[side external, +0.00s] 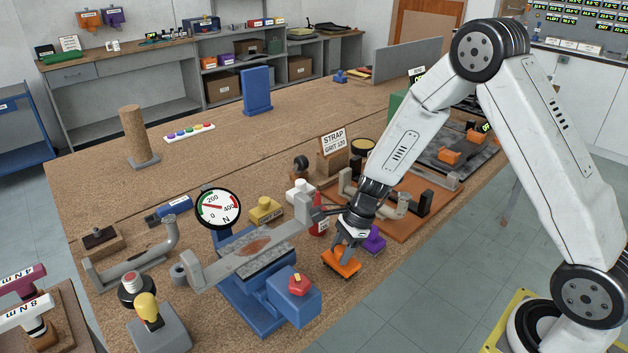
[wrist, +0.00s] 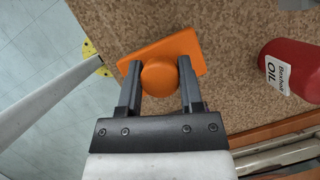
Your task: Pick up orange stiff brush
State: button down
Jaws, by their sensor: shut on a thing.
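The orange stiff brush (side external: 341,264) is at the table's front edge in the side view, right of the blue vise-like stand. It has a flat orange block with a rounded knob on top. My gripper (side external: 345,243) reaches down onto it from above. In the wrist view the brush (wrist: 187,52) lies between my two dark fingers, and my gripper (wrist: 160,85) is shut on its round knob. The block extends beyond the fingertips. Its bristles are hardly visible, and I cannot tell whether it touches the table.
A purple block (side external: 375,240) stands close right of the brush. A red oil bottle (wrist: 292,70) is at the right in the wrist view. The blue stand (side external: 250,275) with a round gauge (side external: 218,207) is to the left. An orange-brown board (side external: 405,225) with metal parts lies behind right.

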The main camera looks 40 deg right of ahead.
jog(key=shift+r, duration=0.7)
jog(key=s+r, duration=1.1)
jog(key=s, duration=0.3)
jog(key=shift+d, duration=0.15)
